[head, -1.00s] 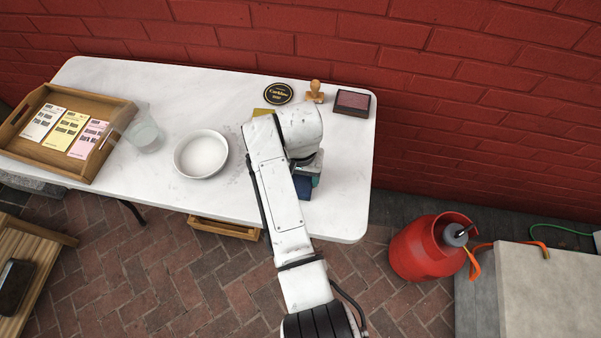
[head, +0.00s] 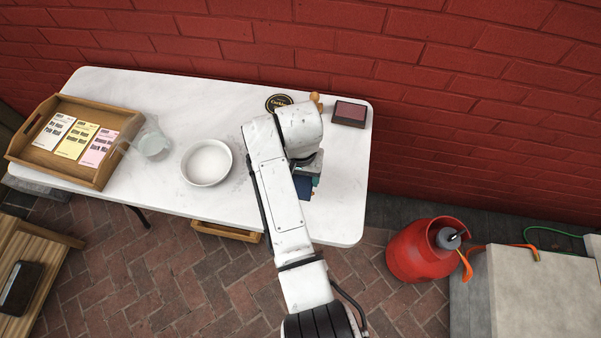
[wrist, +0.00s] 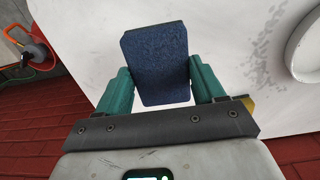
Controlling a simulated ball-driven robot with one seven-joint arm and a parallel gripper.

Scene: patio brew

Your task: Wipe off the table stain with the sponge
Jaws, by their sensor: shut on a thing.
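My gripper (wrist: 160,70) is shut on a dark blue sponge (wrist: 157,50), held between its two teal fingers. In the head view the sponge (head: 304,189) shows partly below my wrist, over the right part of the white table (head: 340,205). The grey speckled stain (wrist: 262,62) is on the table to the right of the sponge in the wrist view, apart from it. In the head view the stain (head: 238,172) lies between the white bowl and my arm, which may hide part of it. I cannot tell the sponge's height above the table.
A white bowl (head: 207,163) stands just left of the stain. A clear pitcher (head: 152,145) and a wooden tray (head: 97,180) with packets are farther left. A black round coaster (head: 279,102), a stamp (head: 317,100) and an ink pad (head: 349,114) lie at the back. A red gas cylinder (head: 420,252) stands right.

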